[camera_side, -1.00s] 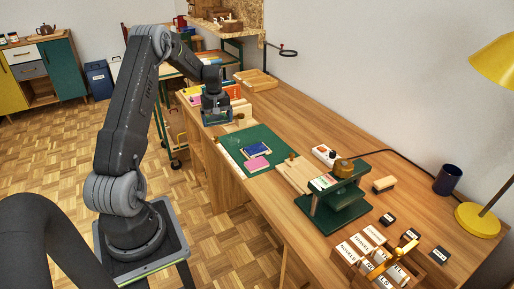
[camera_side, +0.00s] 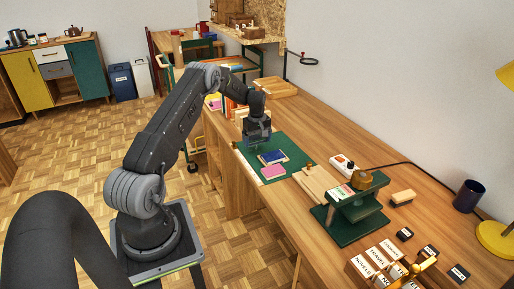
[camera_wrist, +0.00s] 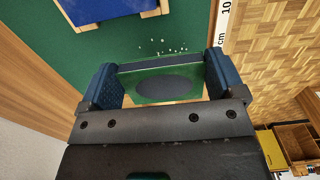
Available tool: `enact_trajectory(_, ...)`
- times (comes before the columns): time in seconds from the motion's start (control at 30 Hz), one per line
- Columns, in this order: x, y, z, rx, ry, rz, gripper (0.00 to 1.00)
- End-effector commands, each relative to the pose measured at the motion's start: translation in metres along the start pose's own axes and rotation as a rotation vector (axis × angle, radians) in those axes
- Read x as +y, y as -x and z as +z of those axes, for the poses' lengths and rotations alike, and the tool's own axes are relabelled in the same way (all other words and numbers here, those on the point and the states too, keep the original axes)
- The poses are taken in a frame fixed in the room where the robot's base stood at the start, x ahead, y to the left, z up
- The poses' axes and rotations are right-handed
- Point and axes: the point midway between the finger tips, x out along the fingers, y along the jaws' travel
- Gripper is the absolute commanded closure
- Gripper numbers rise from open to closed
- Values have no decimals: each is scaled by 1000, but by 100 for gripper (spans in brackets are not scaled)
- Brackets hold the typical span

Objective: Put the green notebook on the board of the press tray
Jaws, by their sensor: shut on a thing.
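My gripper (camera_wrist: 161,82) is shut on the green notebook (camera_wrist: 168,80), which shows a dark oval on its face in the wrist view. In the side view my gripper (camera_side: 257,143) is above the far end of the green mat, and the notebook is hard to make out there. A pale wooden board (camera_side: 317,184) lies beside the green press (camera_side: 350,228), right of the mat; I cannot tell for sure that it is the tray's board. My gripper is well apart from it.
On the green mat (camera_side: 292,172) lie a blue notebook (camera_side: 272,157), with pale wood at its edges, and a pink one (camera_side: 273,172). Books stand behind my gripper.

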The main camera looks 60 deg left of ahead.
Motion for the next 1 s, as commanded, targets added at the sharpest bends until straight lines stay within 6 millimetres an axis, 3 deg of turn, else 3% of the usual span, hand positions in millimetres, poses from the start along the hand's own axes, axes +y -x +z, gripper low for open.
enact_trajectory(0.3,0,-38,0,0,0,0,35)
enact_trajectory(0.67,0,-42,0,0,-1,1,35)
enact_trajectory(0.7,0,-42,0,0,-1,1,10)
enact_trajectory(0.8,0,-42,0,0,-1,1,0)
enact_trajectory(1.0,0,-41,0,0,-1,1,0)
